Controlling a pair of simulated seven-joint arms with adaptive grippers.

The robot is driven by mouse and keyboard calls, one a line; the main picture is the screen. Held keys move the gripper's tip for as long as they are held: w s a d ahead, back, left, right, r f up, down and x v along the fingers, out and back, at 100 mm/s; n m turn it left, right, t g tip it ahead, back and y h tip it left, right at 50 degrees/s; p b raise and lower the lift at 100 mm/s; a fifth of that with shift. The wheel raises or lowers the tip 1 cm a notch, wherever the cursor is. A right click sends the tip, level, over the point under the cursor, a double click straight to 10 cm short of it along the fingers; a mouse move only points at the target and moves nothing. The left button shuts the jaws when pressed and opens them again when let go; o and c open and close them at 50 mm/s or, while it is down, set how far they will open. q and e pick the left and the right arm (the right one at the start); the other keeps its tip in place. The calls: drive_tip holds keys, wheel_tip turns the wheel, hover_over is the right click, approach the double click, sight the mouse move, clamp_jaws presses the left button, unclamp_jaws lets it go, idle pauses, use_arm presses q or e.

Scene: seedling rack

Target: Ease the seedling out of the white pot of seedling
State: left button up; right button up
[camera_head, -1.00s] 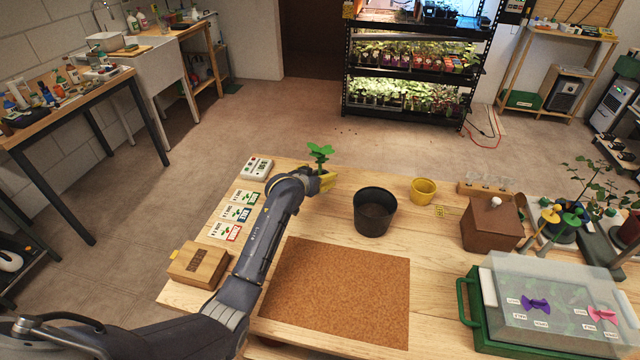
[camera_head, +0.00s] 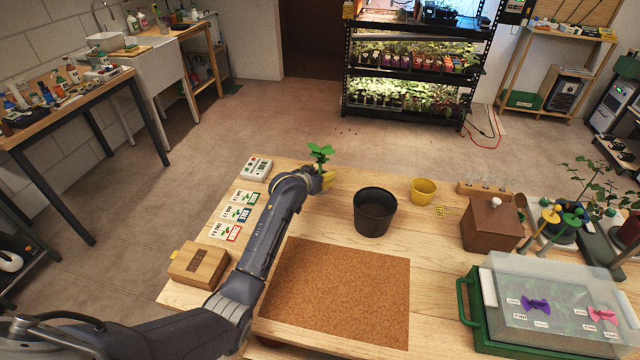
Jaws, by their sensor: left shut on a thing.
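The seedling (camera_head: 320,153) shows its green leaves just above my left gripper (camera_head: 327,177), at the back left of the table. My left gripper has yellow fingertips and is shut on the seedling. Its wrist hides the lower stem and the white pot, so I cannot tell how far the roots sit in the pot. My right gripper is not in view.
A dark pot (camera_head: 375,212) with soil stands right of my left gripper, with a small yellow pot (camera_head: 423,191) beyond it. A cork mat (camera_head: 338,292) lies clear in front. A brown box (camera_head: 491,224) and a lidded green tray (camera_head: 463,312) are at the right.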

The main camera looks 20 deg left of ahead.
use_arm(q)
drive_tip(key=shift+r, duration=0.15)
wheel_tip(320, 180, up, 20)
idle(0.8)
